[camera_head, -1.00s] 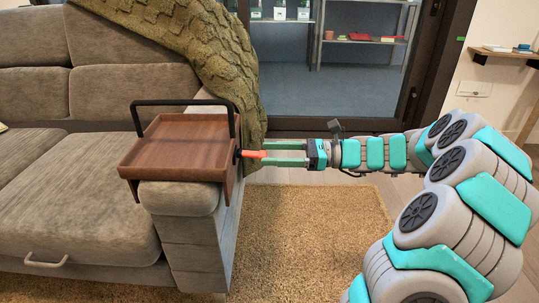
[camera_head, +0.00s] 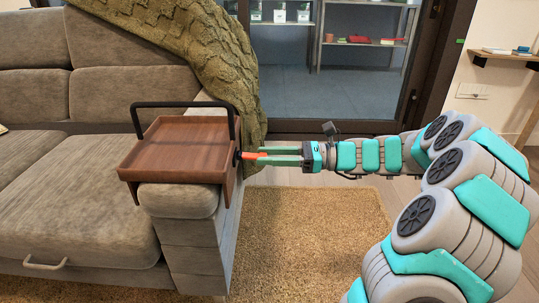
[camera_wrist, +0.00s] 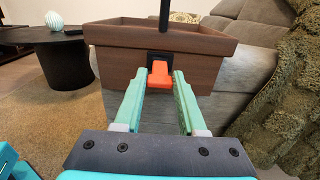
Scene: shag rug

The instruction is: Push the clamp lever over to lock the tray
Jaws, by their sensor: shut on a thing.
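A brown wooden tray (camera_head: 180,150) with a black handle rests over the sofa's armrest. Its side panel also shows in the wrist view (camera_wrist: 112,62). The orange clamp lever (camera_head: 251,155) sticks out from a black mount on the tray's right side. It is also in the wrist view (camera_wrist: 159,76), below the black mount (camera_wrist: 158,56). My gripper (camera_head: 267,155) reaches in from the right. Its two green fingers are shut on the lever, one on each side, at their tips (camera_wrist: 160,84).
The grey sofa (camera_head: 70,200) lies left of the tray. A green knitted throw (camera_head: 215,55) drapes over the sofa back, close behind the clamp. The tan shag rug (camera_head: 310,235) below the arm is clear. A dark round table (camera_wrist: 60,60) shows in the wrist view.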

